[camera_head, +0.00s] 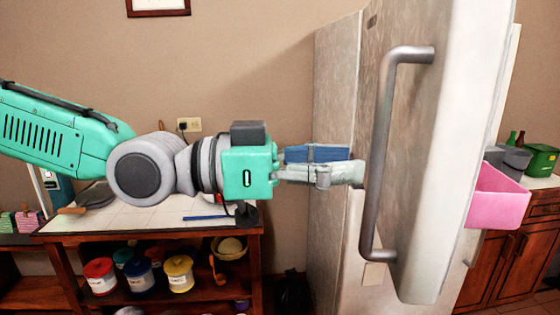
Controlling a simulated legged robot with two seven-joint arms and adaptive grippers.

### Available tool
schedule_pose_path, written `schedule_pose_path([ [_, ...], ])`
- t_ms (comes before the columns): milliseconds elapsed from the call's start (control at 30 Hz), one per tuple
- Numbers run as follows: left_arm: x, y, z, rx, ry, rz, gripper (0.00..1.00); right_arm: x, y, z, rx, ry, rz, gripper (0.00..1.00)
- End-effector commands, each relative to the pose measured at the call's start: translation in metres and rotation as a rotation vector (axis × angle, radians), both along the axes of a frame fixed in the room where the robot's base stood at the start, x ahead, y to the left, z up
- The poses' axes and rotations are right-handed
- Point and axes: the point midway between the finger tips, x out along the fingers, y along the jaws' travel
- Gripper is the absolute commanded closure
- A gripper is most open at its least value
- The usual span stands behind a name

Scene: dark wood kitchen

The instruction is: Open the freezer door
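The freezer door (408,150) stands open, with its front face turned left and its pale edge towards me. A long grey bar handle (380,160) runs upright on the front face. A pink bin (497,195) shows on the inner side, at the right. My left gripper (358,168) reaches in from the left, its fingertips at the front face, left of the handle bar. Whether they touch the door, and how far apart the fingers are, I cannot tell. The handle is not between the fingers. My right gripper is not in view.
The fridge body (332,130) stands behind the door. A counter (130,215) at left holds a pan, with several lidded jars (180,273) on the shelf below. A wooden cabinet (515,250) with a green box (541,160) stands at right.

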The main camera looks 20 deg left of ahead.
Motion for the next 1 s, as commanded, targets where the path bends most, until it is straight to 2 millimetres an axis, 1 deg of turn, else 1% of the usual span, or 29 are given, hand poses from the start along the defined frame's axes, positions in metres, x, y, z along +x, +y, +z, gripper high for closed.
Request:
schedule_pose_path([
  [33, -0.002, 0.011, 0.001, -0.007, 0.001, 0.004, 0.64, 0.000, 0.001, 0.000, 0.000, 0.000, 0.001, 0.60],
  [100, -0.007, 0.022, 0.001, -0.008, 0.001, 0.004, 0.64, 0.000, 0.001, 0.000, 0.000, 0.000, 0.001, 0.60],
  [300, -0.017, 0.049, 0.000, -0.008, 0.003, 0.003, 0.64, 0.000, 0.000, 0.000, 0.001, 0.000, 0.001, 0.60],
  [433, -0.022, 0.052, -0.001, -0.007, 0.007, -0.017, 0.64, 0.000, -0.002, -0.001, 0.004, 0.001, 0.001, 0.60],
  [700, -0.024, 0.066, 0.000, -0.002, 0.001, -0.001, 0.64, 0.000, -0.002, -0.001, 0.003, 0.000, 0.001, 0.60],
  [1000, -0.024, 0.069, -0.001, -0.003, 0.001, 0.003, 0.64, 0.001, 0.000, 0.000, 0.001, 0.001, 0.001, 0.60],
])
